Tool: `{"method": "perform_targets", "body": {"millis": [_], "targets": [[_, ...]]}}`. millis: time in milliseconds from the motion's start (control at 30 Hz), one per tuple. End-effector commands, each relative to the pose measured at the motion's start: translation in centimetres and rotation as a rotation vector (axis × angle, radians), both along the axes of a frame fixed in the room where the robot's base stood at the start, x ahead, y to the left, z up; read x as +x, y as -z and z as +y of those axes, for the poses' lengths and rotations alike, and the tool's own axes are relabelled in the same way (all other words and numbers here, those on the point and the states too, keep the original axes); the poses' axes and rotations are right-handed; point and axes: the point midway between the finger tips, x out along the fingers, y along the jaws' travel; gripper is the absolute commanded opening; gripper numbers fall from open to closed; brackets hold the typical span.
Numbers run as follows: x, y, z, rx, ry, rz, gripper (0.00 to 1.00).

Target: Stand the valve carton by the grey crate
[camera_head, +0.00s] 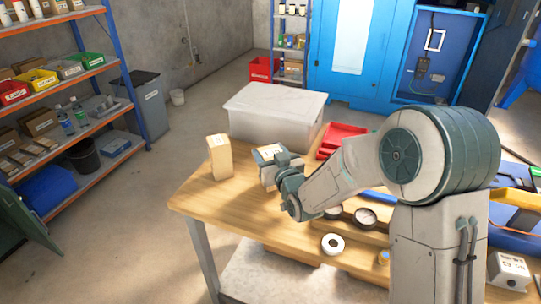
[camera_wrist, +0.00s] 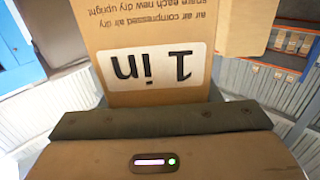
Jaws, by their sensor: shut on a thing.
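My gripper (camera_head: 270,171) is shut on the valve carton (camera_head: 268,152), a brown box with a white label. In the wrist view the carton (camera_wrist: 150,45) shows close up, with print and a label reading "1 in" upside down. My wrist hides its lower part in the head view, so I cannot tell whether it touches the table. The grey crate (camera_head: 262,102), pale and lidded, is just behind the carton at the far side of the table. A second, plain tan carton (camera_head: 219,157) stands upright left of my gripper; a tan box (camera_wrist: 243,27) shows at upper right in the wrist view.
The wooden table (camera_head: 225,197) has bare room at its front left. A red tray (camera_head: 340,138) lies right of the crate. A white tape roll (camera_head: 333,244) and round gauges (camera_head: 366,216) lie near my arm. Shelves (camera_head: 88,73) stand left, apart from the table.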

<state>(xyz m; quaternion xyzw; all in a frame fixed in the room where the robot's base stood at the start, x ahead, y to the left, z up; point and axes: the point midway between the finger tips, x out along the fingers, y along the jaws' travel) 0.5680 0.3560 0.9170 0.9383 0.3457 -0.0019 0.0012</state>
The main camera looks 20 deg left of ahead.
Motion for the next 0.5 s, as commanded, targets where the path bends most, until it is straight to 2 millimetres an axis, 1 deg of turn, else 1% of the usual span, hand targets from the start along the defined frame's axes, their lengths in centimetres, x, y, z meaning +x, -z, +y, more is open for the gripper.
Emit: {"method": "perform_targets", "body": {"millis": [67,267,500], "targets": [[-0.02,0.55,0.05,0.001,-0.001,-0.003,0.15],[-0.02,0.53,0.04,0.001,-0.001,-0.004,0.15],[-0.01,1.04,0.02,0.002,-0.001,-0.004,0.15]]}}
